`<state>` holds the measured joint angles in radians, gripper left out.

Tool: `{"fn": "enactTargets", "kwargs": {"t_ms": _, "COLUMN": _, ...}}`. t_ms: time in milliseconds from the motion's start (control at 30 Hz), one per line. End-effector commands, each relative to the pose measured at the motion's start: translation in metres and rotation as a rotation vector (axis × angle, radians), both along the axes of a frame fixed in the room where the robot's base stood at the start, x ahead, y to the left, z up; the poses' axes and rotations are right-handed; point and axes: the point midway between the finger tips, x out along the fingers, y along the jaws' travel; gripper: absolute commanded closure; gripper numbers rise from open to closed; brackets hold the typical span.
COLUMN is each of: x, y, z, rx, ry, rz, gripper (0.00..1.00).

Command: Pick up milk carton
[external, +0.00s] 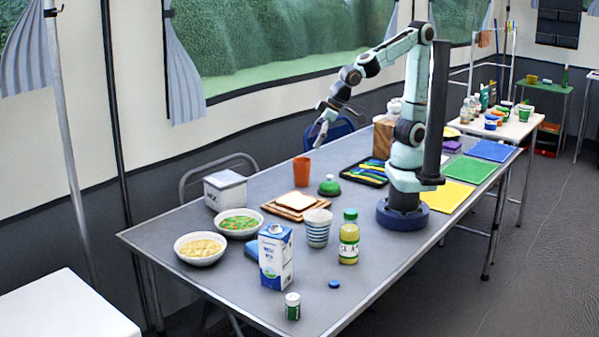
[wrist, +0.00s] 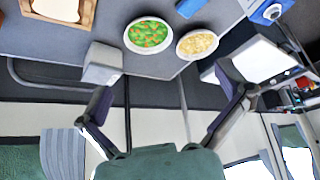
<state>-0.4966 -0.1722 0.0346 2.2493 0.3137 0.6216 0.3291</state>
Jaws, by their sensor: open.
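The milk carton (external: 276,257), blue and white, stands upright near the front end of the grey table in the external view. A blue and white object (wrist: 268,11) at the top right edge of the wrist view may be its upper part, but I cannot tell for sure. My gripper (external: 319,135) is raised above the far side of the table, well behind the carton and apart from it. In the wrist view my gripper (wrist: 166,95) has its two fingers spread wide with nothing between them.
Near the carton are a striped cup (external: 317,228), a juice bottle (external: 349,237), a small green-labelled jar (external: 292,307), a blue cap (external: 334,284), a pasta bowl (external: 201,249) and a vegetable bowl (external: 238,223). A blue item lies partly hidden behind the carton. A white box (external: 225,191) stands at the far edge.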

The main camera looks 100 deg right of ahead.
Motion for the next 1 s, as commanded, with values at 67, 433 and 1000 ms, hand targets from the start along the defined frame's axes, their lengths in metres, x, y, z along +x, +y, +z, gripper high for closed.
{"fn": "enactTargets", "kwargs": {"t_ms": 67, "x": 0.028, "y": 0.039, "z": -0.004, "rx": -0.014, "ry": -0.135, "rz": 0.028, "gripper": 0.00}}
{"fn": "enactTargets", "kwargs": {"t_ms": 433, "x": 0.056, "y": 0.192, "z": -0.044, "rx": 0.046, "ry": -0.681, "rz": 0.241, "gripper": 0.00}}
{"fn": "enactTargets", "kwargs": {"t_ms": 1000, "x": 0.064, "y": 0.192, "z": -0.197, "rx": 0.060, "ry": -0.690, "rz": 0.228, "gripper": 0.00}}
